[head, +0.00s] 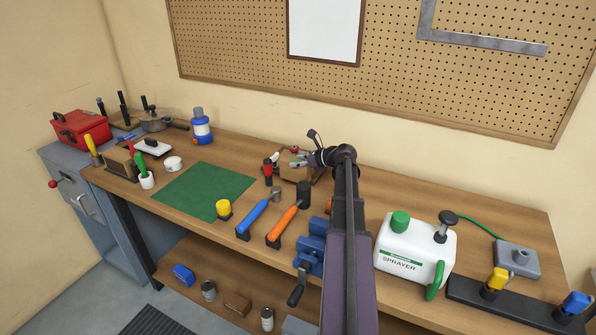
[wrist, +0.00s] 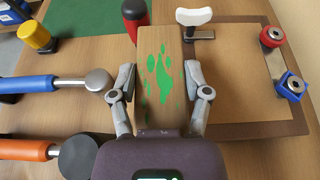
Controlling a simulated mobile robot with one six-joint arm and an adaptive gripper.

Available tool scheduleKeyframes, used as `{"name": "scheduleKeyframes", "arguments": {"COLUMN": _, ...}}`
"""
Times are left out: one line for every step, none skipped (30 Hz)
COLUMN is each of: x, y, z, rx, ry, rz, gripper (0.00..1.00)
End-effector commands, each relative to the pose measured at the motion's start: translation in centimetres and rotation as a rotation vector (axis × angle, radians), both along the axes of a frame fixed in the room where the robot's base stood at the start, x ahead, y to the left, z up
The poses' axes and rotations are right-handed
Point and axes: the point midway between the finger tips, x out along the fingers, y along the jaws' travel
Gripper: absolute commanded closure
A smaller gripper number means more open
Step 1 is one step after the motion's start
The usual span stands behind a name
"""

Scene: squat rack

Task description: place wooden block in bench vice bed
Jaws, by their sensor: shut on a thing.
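The wooden block (wrist: 172,60) is pale brown with green paint-like patches. My gripper (wrist: 165,88) is shut on it, one finger on each long side in the wrist view. In the head view my gripper (head: 304,160) reaches over the back of the workbench; the block is small there and partly hidden by the gripper. The blue bench vice (head: 313,243) is at the bench's front edge, nearer than the gripper and beside my arm. My arm covers part of the vice, so its bed cannot be seen clearly. The vice does not show in the wrist view.
A brown-rimmed board (wrist: 250,128) lies under the gripper's right side. A blue-handled hammer (head: 254,215), an orange-handled hammer (head: 285,222) and a red item (head: 268,172) stand to the left. A white sprayer (head: 405,245) stands right of my arm. The green mat (head: 200,190) is largely clear.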

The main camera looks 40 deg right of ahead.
Motion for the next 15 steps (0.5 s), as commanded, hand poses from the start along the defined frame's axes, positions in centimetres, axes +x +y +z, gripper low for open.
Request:
{"name": "scheduleKeyframes", "arguments": {"x": 0.0, "y": 0.0, "z": 0.0, "rx": 0.000, "ry": -0.001, "rz": 0.000, "gripper": 0.96}}
{"name": "scheduleKeyframes", "arguments": {"x": 0.0, "y": 0.0, "z": -0.1, "rx": 0.000, "ry": -0.001, "rz": 0.000, "gripper": 0.96}}
{"name": "scheduleKeyframes", "arguments": {"x": 0.0, "y": 0.0, "z": -0.2, "rx": 0.000, "ry": -0.001, "rz": 0.000, "gripper": 0.96}}
{"name": "scheduleKeyframes", "arguments": {"x": 0.0, "y": 0.0, "z": -0.3, "rx": 0.000, "ry": -0.001, "rz": 0.000, "gripper": 0.96}}
{"name": "scheduleKeyframes", "arguments": {"x": 0.0, "y": 0.0, "z": -0.4, "rx": 0.000, "ry": -0.001, "rz": 0.000, "gripper": 0.96}}
{"name": "scheduleKeyframes", "arguments": {"x": 0.0, "y": 0.0, "z": -0.6, "rx": 0.000, "ry": -0.001, "rz": 0.000, "gripper": 0.96}}
{"name": "scheduleKeyframes", "arguments": {"x": 0.0, "y": 0.0, "z": -0.8, "rx": 0.001, "ry": -0.001, "rz": 0.001, "gripper": 0.96}}
{"name": "scheduleKeyframes", "arguments": {"x": 0.0, "y": 0.0, "z": -1.0, "rx": 0.001, "ry": -0.001, "rz": 0.001, "gripper": 0.96}}
{"name": "scheduleKeyframes", "arguments": {"x": 0.0, "y": 0.1, "z": -1.3, "rx": 0.001, "ry": -0.001, "rz": 0.001, "gripper": 0.96}}
{"name": "scheduleKeyframes", "arguments": {"x": 0.0, "y": 0.1, "z": -1.6, "rx": 0.001, "ry": -0.001, "rz": 0.001, "gripper": 0.96}}
{"name": "scheduleKeyframes", "arguments": {"x": 0.0, "y": 0.1, "z": -1.9, "rx": 0.001, "ry": -0.001, "rz": 0.001, "gripper": 0.96}}
{"name": "scheduleKeyframes", "arguments": {"x": 0.1, "y": 0.1, "z": -2.2, "rx": 0.001, "ry": -0.001, "rz": 0.001, "gripper": 0.96}}
{"name": "scheduleKeyframes", "arguments": {"x": 0.1, "y": 0.1, "z": -2.5, "rx": 0.001, "ry": -0.001, "rz": 0.001, "gripper": 0.96}}
{"name": "scheduleKeyframes", "arguments": {"x": 0.1, "y": 0.1, "z": -2.7, "rx": 0.001, "ry": -0.001, "rz": 0.001, "gripper": 0.96}}
{"name": "scheduleKeyframes", "arguments": {"x": 0.1, "y": 0.1, "z": -3.0, "rx": 0.001, "ry": -0.001, "rz": 0.001, "gripper": 0.96}}
